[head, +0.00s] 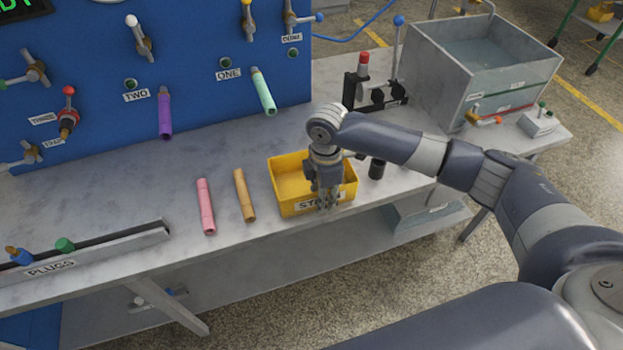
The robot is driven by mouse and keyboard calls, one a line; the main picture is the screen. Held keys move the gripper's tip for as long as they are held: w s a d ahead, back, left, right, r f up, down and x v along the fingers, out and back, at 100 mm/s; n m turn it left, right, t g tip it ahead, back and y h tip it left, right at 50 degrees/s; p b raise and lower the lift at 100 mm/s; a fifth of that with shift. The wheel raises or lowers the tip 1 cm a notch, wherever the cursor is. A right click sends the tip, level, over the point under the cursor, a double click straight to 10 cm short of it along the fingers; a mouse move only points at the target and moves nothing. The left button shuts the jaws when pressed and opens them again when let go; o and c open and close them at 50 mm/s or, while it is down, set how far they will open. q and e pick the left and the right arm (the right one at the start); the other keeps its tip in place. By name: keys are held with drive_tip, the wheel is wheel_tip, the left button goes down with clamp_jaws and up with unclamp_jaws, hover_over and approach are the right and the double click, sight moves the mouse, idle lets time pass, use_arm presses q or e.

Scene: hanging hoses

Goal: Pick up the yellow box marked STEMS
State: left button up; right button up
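The yellow box (283,200) stands on the grey bench near its front edge. Its front label is partly hidden, and only the letters "ST" read clearly. My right gripper (328,199) points down at the front wall of the box, with its fingers in front of the label. The gripper covers the right part of the box's inside; the part that shows looks empty. Whether the fingers are closed on the wall cannot be told from here. The box looks level on the bench. My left gripper is not in view.
A pink hose piece (205,206) and an orange one (244,195) lie left of the box. A dark cylinder (377,168) stands close on its right. A blue panel (200,60) with hanging hoses rises behind. A grey tank (480,60) stands at right.

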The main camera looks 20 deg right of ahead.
drive_tip(key=shift+f, duration=0.9)
drive_tip(key=shift+c, duration=0.3)
drive_tip(key=c, duration=0.5)
clamp_jaws()
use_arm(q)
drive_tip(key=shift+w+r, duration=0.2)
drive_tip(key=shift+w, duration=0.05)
use_arm(e)
drive_tip(key=shift+r, duration=0.1)
